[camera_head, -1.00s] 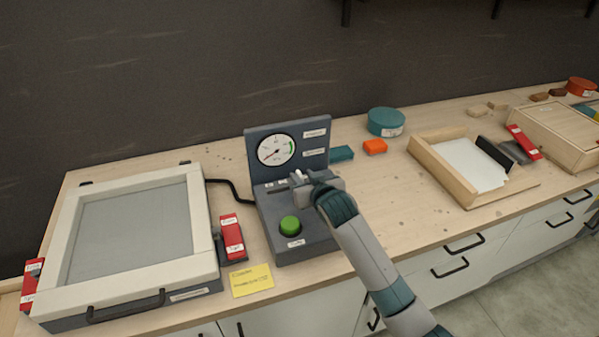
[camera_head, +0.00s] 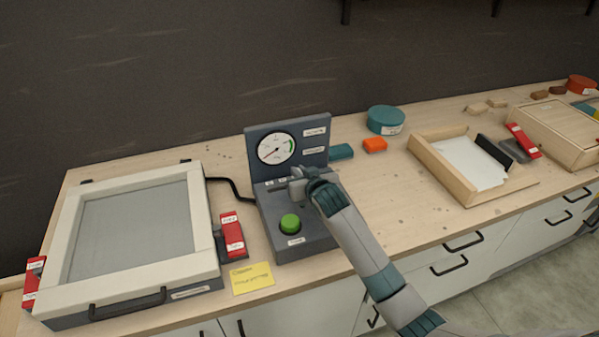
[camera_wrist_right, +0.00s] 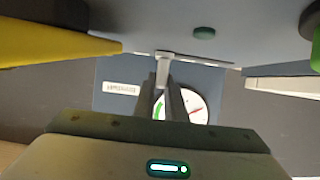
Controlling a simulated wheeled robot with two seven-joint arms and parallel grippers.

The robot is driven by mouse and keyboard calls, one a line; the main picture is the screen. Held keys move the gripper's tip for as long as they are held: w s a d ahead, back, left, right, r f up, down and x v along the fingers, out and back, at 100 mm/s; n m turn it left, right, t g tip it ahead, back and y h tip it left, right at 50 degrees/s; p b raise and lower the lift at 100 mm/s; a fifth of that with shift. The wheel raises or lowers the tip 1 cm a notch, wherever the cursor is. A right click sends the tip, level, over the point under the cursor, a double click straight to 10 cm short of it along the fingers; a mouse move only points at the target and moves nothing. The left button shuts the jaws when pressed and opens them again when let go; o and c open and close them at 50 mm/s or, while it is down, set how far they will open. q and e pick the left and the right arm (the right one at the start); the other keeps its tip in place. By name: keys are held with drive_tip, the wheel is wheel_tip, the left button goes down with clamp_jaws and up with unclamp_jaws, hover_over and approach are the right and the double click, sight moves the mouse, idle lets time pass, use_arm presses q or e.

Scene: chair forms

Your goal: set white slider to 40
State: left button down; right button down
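The grey control box (camera_head: 270,223) stands on the bench, with a round dial (camera_head: 277,149) on its upright panel and a green button (camera_head: 290,223) on its sloping top. My right gripper (camera_head: 297,186) is over the upper part of that top and mostly hides the slider area. In the right wrist view, its two dark fingers (camera_wrist_right: 163,90) are close together around the stem of a pale T-shaped piece, the white slider (camera_wrist_right: 163,59). The dial (camera_wrist_right: 194,109) shows behind the fingers with a red needle. The slider's scale marks are too small to read. My left gripper is not in view.
A yellow note (camera_head: 252,278) lies in front.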

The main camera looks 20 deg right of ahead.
drive_tip(key=a, duration=0.4)
drive_tip(key=a+p, duration=0.1)
drive_tip(key=a, duration=0.4)
drive_tip(key=shift+s, duration=0.2)
drive_tip(key=c, duration=1.9)
unclamp_jaws()
drive_tip(key=shift+o, duration=0.5)
drive_tip(key=shift+a, duration=0.2)
drive_tip(key=shift+d, duration=0.15)
drive_tip(key=shift+s, duration=0.15)
drive_tip(key=b+v, duration=0.2)
drive_tip(key=v, duration=1.5)
drive_tip(key=shift+r+b, duration=0.15)
drive_tip(key=shift+b, duration=0.25)
